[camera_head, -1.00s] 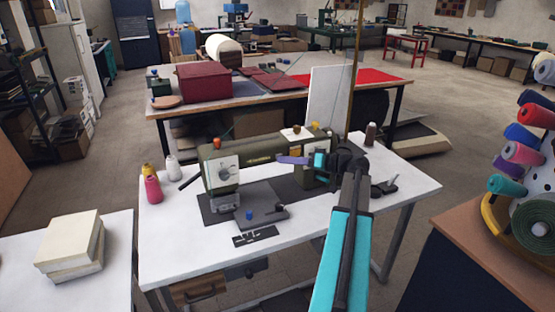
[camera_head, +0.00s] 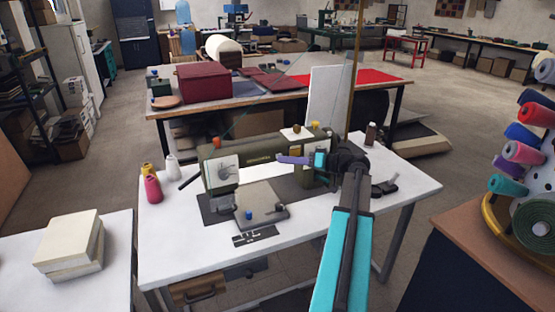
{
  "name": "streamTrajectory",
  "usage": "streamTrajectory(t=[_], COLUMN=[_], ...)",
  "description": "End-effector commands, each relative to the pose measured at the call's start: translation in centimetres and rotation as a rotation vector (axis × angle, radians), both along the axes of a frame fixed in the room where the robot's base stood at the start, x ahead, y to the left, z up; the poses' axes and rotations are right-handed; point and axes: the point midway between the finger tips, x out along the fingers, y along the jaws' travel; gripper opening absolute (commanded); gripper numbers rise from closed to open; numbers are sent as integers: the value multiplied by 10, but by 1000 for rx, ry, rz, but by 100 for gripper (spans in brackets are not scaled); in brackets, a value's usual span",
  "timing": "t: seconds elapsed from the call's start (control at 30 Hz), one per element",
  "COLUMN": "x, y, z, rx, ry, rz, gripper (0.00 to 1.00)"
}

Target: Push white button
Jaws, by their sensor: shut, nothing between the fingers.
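An olive-green sewing machine (camera_head: 235,152) stands on a white table (camera_head: 175,245). A pale panel with a small dark centre (camera_head: 225,170) is on its left end. I cannot make out a separate white button; it may be too small or hidden behind my gripper. My gripper (camera_head: 280,159), with purple fingers, is shut and empty. It points left in front of the machine's upper right body, close to the right-hand column. I cannot tell whether the fingertips touch the machine. My wrist hides part of the machine's right end.
Thread spools (camera_head: 153,188) stand left of the machine, and a dark brown spool (camera_head: 371,134) stands behind my wrist. Stacked cream blocks (camera_head: 70,243) lie on the left table. A spool rack (camera_head: 515,205) is at right. The white table's front left is clear.

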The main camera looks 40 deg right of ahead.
Motion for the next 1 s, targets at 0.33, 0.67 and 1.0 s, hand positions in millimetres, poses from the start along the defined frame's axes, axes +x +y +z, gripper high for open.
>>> streamTrajectory(t=[0.33, 0.67, 1.0], x=[-7, -10, -30], y=[3, 5, 13], z=[0, -1, -1], rx=[0, 0, 1], ry=[0, 0, 0], rz=[0, 0, 0], gripper=[0, 0, 0])
